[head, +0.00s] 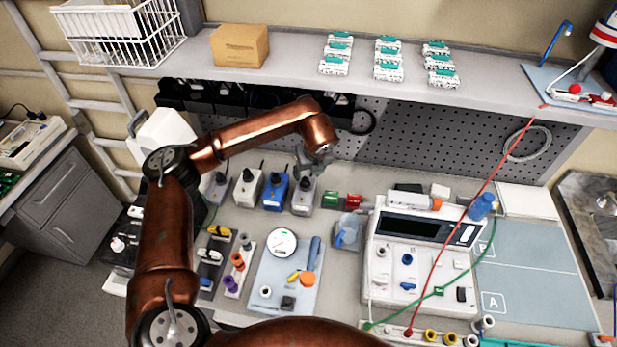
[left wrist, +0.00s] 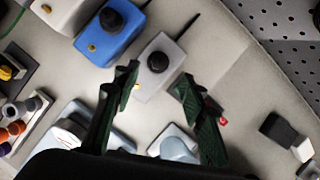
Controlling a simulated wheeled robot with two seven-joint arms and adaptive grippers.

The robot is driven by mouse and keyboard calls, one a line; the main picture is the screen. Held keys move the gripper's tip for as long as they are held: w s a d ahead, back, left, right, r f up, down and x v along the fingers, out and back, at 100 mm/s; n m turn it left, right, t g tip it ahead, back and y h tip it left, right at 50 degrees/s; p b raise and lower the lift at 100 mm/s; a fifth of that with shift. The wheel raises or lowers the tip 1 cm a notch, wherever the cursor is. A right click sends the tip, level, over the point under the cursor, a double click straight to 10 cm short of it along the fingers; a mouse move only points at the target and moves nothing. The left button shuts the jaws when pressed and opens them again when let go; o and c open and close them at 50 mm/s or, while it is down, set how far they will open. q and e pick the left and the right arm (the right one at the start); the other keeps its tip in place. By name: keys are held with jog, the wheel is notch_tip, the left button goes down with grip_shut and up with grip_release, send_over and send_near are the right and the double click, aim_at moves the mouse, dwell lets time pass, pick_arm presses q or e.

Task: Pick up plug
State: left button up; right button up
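My left gripper (head: 311,163) hangs above the back of the bench. In the left wrist view its two dark green fingers (left wrist: 160,78) are spread open with nothing held between them. Below and between the fingertips is a grey box (left wrist: 158,66) with a black knob; it also shows in the head view (head: 303,197). I cannot tell which thing is the plug. Candidates are a green block (head: 330,200) and a red block (head: 353,201) right of the grey box; a bit of red (left wrist: 223,122) shows beside the right finger. My right gripper is not in view.
A blue box (head: 275,192) and a white box (head: 247,188) stand left of the grey one. A white instrument (head: 410,262) with red and green leads stands right. A dial tray (head: 285,275) lies in front. A shelf (head: 300,80) overhangs the pegboard (head: 440,140).

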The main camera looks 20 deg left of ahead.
aim_at(305, 179)
pick_arm(q)
jog(key=shift+x, duration=0.85)
jog(key=x, duration=0.3)
jog(key=shift+w+a+f+p, duration=0.15)
jog(key=shift+a+f+p, duration=0.1)
jog(key=shift+f+p, duration=0.1)
jog(key=shift+f, duration=0.3)
jog(key=shift+w+a+f, duration=0.1)
jog(key=shift+w+f, duration=0.05)
jog(key=shift+f, duration=0.05)
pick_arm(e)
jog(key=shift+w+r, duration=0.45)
pick_arm(q)
jog(key=shift+c, duration=0.6)
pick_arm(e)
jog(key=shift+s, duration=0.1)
pick_arm(q)
jog(key=c, duration=0.5)
grip_shut()
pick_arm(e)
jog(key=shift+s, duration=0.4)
